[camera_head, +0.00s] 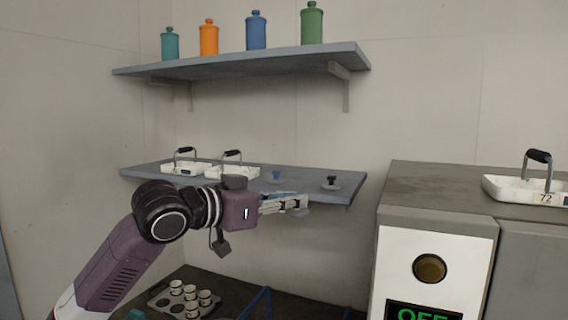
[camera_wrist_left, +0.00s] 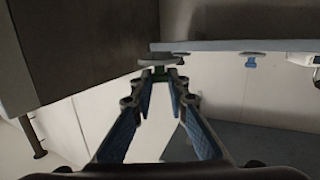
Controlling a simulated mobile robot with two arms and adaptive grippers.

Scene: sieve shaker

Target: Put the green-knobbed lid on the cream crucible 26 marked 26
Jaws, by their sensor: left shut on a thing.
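My left gripper (camera_head: 286,203) is shut on the green-knobbed lid (camera_head: 299,211), in front of the lower shelf's edge. In the left wrist view, which looks upside down, the fingertips (camera_wrist_left: 159,79) pinch the green knob, and the grey disc of the lid (camera_wrist_left: 160,58) shows beyond them. Several cream crucibles (camera_head: 176,287) stand in a grey holder (camera_head: 157,303) low in the head view, below and left of the gripper. Their markings are too small to read, so I cannot tell which is 26. My right gripper is not in view.
The lower shelf (camera_head: 347,192) bears a blue-knobbed lid (camera_head: 276,177), a black-knobbed lid (camera_head: 331,183) and two white handled trays (camera_head: 186,167). Coloured bottles (camera_head: 256,32) stand on the upper shelf (camera_head: 240,64). A cabinet (camera_head: 434,245) stands at right; a blue frame (camera_head: 262,301) is below.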

